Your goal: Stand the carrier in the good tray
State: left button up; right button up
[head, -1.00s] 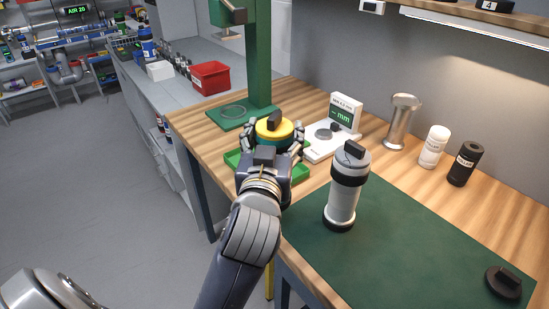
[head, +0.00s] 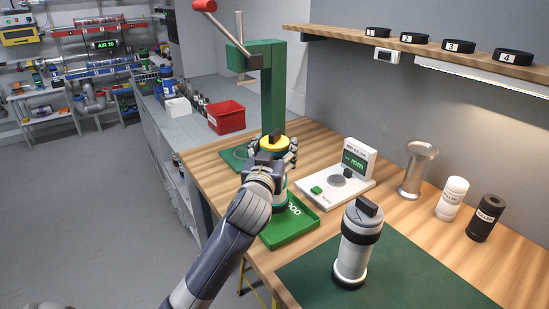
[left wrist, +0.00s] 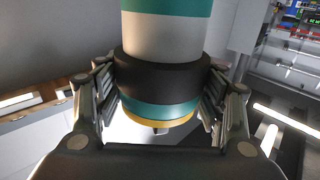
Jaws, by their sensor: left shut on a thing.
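My right gripper is not in view.
A grey carrier (head: 355,252) with a black ring stands on the dark green mat (head: 420,275). A white gauge (head: 335,187) sits right of the tray, and a green press (head: 272,95) stands behind. A metal cup (head: 417,170), white bottle (head: 452,198) and black bottle (head: 486,217) line the wall.

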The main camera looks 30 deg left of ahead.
pick_arm(q)
jog(key=shift+w+a+f, duration=0.1)
jog(key=shift+w+a, duration=0.05)
jog(key=shift+a, duration=0.05)
notch_tip(320, 180, down, 2)
jog(key=shift+f, duration=0.65)
jog(key=shift+d, duration=0.1)
jog(key=o, duration=1.6)
jog(key=shift+f, duration=0.15)
jog(key=shift+c, duration=0.2)
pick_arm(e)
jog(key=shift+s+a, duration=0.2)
